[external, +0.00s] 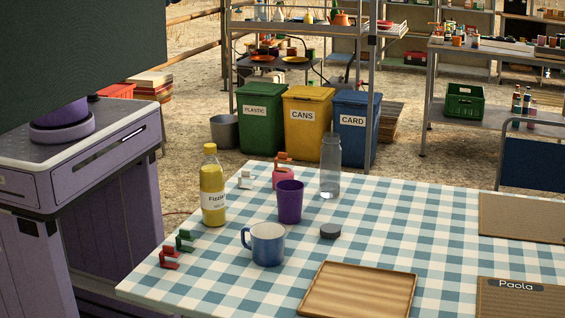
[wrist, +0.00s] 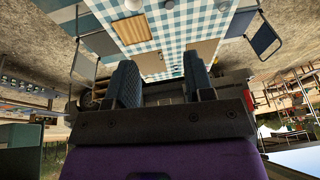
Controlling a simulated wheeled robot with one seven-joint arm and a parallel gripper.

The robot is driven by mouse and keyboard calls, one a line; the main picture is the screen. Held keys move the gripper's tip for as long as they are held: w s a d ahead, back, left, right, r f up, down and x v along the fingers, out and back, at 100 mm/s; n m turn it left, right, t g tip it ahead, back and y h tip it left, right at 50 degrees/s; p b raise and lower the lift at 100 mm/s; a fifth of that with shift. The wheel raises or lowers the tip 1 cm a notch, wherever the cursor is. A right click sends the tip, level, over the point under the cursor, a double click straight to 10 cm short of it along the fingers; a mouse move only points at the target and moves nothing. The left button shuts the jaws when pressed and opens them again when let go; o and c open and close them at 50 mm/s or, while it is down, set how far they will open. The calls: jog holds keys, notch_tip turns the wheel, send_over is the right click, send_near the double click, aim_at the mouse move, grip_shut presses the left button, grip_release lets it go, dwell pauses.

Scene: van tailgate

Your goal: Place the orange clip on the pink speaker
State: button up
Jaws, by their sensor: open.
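The orange clip (external: 284,159) shows at the top of the pink speaker (external: 283,179), at the far side of the checked table in the external view. It looks to rest on the speaker, partly behind the purple cup, though contact is hard to judge. My gripper (wrist: 160,86) shows in the wrist view, its two dark fingers wide apart with nothing between them. It is away from the clip and speaker, which I cannot make out in that view.
The purple cup (external: 290,203) stands in front of the speaker, with a clear bottle (external: 330,172) to its right. A yellow bottle (external: 212,190), white clip (external: 247,180), blue mug (external: 267,246), dark puck (external: 330,232) and wooden tray (external: 312,304) stand around.

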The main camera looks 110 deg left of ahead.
jog(key=s+d, duration=0.2)
jog(key=s, duration=0.4)
jog(key=s+d+r+t, duration=0.1)
jog(key=s+d, duration=0.2)
jog(key=s, duration=0.4)
jog(key=shift+s+d+h, duration=0.25)
jog(key=shift+s+h, duration=0.05)
jog(key=shift+h, duration=0.1)
jog(key=shift+r, duration=0.1)
